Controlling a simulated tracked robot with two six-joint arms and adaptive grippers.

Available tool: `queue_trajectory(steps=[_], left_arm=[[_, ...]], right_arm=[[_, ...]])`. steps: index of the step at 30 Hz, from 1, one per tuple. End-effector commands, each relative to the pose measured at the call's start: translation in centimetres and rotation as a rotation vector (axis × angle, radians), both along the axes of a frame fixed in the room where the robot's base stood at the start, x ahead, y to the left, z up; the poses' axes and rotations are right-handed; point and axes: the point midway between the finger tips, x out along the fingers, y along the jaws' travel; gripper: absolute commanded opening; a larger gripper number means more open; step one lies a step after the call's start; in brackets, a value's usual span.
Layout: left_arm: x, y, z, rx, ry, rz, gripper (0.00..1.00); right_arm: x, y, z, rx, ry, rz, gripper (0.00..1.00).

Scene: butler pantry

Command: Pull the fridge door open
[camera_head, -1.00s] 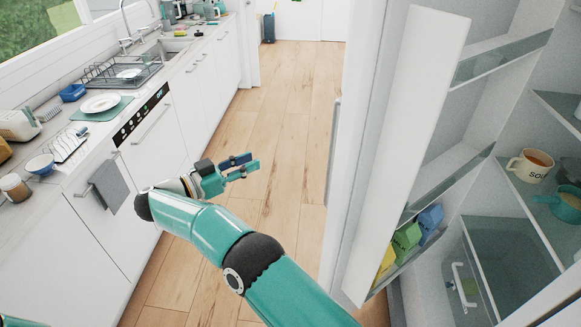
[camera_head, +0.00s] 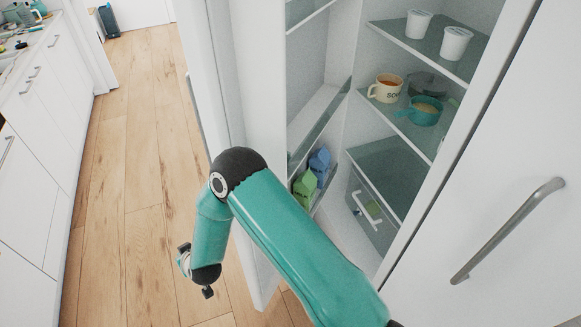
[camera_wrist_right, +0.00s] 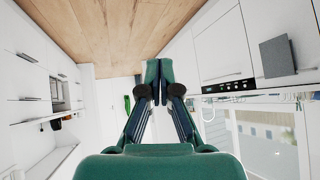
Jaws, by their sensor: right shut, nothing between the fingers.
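The white fridge door (camera_head: 252,130) stands open in the head view, its inner racks facing right. A green carton (camera_head: 304,188) and a blue carton (camera_head: 320,163) stand in its lower rack. The fridge inside (camera_head: 392,165) shows glass shelves and a drawer. My right arm crosses in front of the door, with its wrist low over the floor to the left of the door. In the right wrist view my right gripper (camera_wrist_right: 158,72) is shut and empty, its fingertips together, clear of the door. My left gripper is out of view.
A soup mug (camera_head: 385,89), a teal pan (camera_head: 424,111) and white cups (camera_head: 456,42) stand on the fridge shelves. A closed white door with a metal handle (camera_head: 510,230) is at the right. White counters (camera_head: 35,130) line the left. The wooden floor (camera_head: 125,180) between is clear.

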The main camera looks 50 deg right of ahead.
Motion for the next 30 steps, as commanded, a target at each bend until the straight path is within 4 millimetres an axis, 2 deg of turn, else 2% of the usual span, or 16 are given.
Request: queue_trajectory(steps=[1,3,6,11,15,16,18,21,26,30], left_arm=[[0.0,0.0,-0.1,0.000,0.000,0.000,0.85],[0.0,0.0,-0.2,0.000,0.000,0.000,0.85],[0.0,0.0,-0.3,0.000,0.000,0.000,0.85],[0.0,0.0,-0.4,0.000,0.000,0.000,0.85],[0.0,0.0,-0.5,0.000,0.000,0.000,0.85],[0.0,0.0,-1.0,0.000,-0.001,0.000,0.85],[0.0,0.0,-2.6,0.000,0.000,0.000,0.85],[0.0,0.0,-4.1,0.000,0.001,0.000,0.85],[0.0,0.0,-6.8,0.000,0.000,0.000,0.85],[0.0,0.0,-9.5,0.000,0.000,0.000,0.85]], right_arm=[[-3.4,0.1,-1.6,0.049,0.095,0.027,0.00],[-7.6,0.6,-3.1,0.111,0.211,0.058,0.00],[-13.1,1.3,-4.4,0.184,0.357,0.088,0.00],[-21.3,2.0,-4.9,0.278,0.565,0.120,0.00],[-27.7,2.5,-4.3,0.344,0.731,0.138,0.00],[-28.1,2.2,-4.6,0.349,0.746,0.138,0.00],[-26.4,0.4,-5.6,0.325,0.729,0.155,0.00],[-25.4,-1.9,-6.1,0.308,0.732,0.186,0.00],[-23.9,-6.0,-6.6,0.290,0.725,0.244,0.00],[-23.0,-10.1,-6.4,0.288,0.703,0.309,0.00]])
